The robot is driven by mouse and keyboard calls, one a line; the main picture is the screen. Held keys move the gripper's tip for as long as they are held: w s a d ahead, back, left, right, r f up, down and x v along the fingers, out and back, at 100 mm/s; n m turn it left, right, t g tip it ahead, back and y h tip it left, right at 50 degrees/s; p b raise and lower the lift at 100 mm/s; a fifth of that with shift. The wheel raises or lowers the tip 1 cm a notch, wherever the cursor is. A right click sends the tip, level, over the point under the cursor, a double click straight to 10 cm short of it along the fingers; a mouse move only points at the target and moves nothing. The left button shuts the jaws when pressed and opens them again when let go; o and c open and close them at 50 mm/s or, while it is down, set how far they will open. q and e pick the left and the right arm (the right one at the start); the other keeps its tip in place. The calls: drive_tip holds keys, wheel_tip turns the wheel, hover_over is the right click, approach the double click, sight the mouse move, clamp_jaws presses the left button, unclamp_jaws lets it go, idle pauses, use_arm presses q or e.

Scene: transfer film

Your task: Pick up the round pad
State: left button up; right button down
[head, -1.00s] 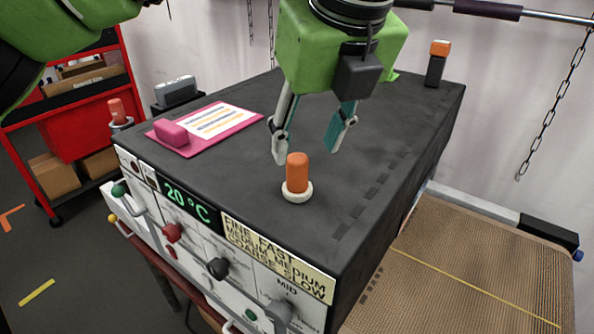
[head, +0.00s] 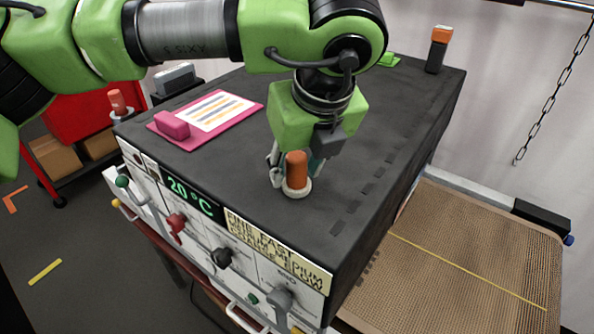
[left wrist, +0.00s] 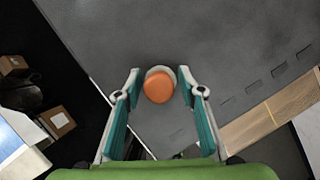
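The round pad (head: 297,170) stands upright near the front edge of the dark machine top, with an orange knob and a white round base. In the left wrist view its orange top (left wrist: 159,88) lies between the fingertips. My left gripper (head: 296,166) points down around the pad, fingers spread on either side. A gap shows between the fingers and the knob, wider on the left. Contact at the white base is hard to tell. My right gripper is not in view.
The dark machine top (head: 375,195) is clear around the pad. A pink clipboard (head: 243,113) lies at its left. An orange-capped black object (head: 438,50) stands at the back right. Another orange-handled piece (head: 117,103) stands left. A brown mesh conveyor (head: 450,255) lies lower right.

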sight(292, 155)
use_arm(q)
drive_tip(key=c, duration=0.6)
drive_tip(key=shift+c, duration=0.8)
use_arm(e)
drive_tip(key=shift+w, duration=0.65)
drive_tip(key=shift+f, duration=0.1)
